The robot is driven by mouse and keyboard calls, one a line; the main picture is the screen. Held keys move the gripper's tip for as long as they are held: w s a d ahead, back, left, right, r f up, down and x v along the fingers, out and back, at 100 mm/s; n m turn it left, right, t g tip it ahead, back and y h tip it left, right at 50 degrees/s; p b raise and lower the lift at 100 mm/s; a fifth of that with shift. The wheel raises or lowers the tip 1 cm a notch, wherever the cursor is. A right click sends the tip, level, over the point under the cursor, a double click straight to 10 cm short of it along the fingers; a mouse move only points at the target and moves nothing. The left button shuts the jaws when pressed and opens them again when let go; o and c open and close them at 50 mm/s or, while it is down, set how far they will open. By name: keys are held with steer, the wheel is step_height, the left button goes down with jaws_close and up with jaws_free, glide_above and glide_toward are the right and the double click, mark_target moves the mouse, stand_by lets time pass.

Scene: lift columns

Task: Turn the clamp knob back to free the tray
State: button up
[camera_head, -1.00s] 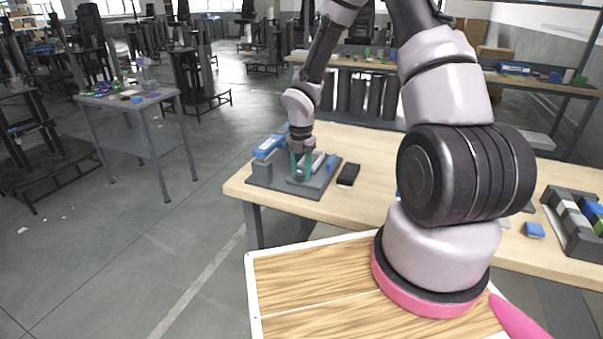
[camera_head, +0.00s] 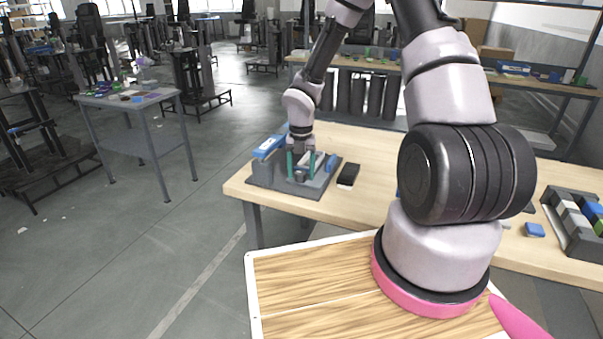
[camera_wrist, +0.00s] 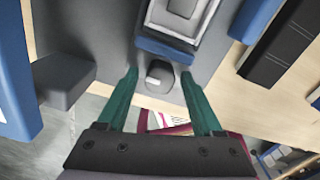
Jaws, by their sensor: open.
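My gripper (camera_head: 301,165) is open over the grey fixture plate (camera_head: 262,183) at the left end of the wooden table. In the wrist view its two green fingers (camera_wrist: 159,78) stand on either side of a small dark grey knob (camera_wrist: 160,76) with a pale mark on top. I see a gap between the knob and each finger. Above the knob in that view is a blue edge (camera_wrist: 168,50) and a grey tray-like part (camera_wrist: 183,22) with a pale rim. In the head view the fingers partly hide the knob and tray.
A blue bar on a grey block (camera_head: 268,147) stands at the plate's left. A black box (camera_head: 348,175) lies right of the plate. A grey rack with coloured blocks (camera_head: 575,215) is at the far right. The table's middle is mostly clear.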

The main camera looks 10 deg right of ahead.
steer(key=shift+r, duration=3.55)
steer(key=shift+d+r, duration=0.1)
steer(key=shift+r, duration=0.1)
steer(key=s+d+r+m+t+h, duration=0.1)
steer(key=s+d+r+m, duration=0.25)
steer(key=r+m, duration=0.6)
steer(key=s+d+r+m+t, duration=0.2)
steer(key=s+r+m, duration=0.2)
steer(key=r+m, duration=0.5)
steer(key=s+r+m+t+y, duration=0.2)
steer(key=s+r+m+t, duration=0.2)
steer(key=s+r+m, duration=1)
steer(key=m, duration=0.2)
steer(key=shift+r+m+y, duration=0.25)
steer(key=shift+m+y, duration=0.1)
steer(key=shift+y, duration=0.05)
steer(key=shift+s+d, duration=0.1)
steer(key=shift+s, duration=0.05)
